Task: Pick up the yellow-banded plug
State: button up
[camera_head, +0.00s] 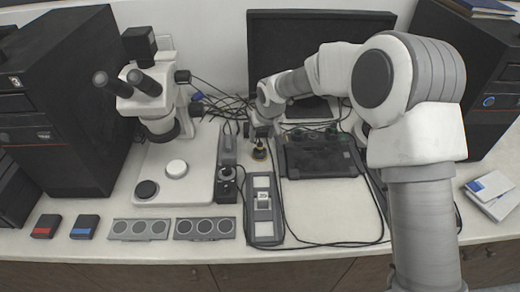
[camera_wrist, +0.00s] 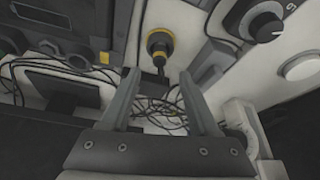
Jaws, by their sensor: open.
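The yellow-banded plug (camera_head: 259,153) stands on the white bench behind the grey panel, right of the microscope. In the wrist view the plug (camera_wrist: 159,43) is a dark round body with a yellow ring, near the top middle. My gripper (camera_head: 260,134) is just above and behind the plug in the head view. In the wrist view my gripper (camera_wrist: 158,76) has its two fingers spread with nothing between them. The plug lies beyond the fingertips, roughly centred between them. The contact area is partly hidden by my arm in the head view.
A microscope (camera_head: 163,105) stands left, with a control box with a knob (camera_head: 227,185) close to the plug. A dark tray-like device (camera_head: 318,160) is right of it. Loose black cables (camera_wrist: 163,112) lie around. A monitor (camera_head: 300,40) stands behind.

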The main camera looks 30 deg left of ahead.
aim_at(260, 144)
jog(key=shift+x, duration=3.35)
jog(key=shift+d, duration=0.1)
grip_shut()
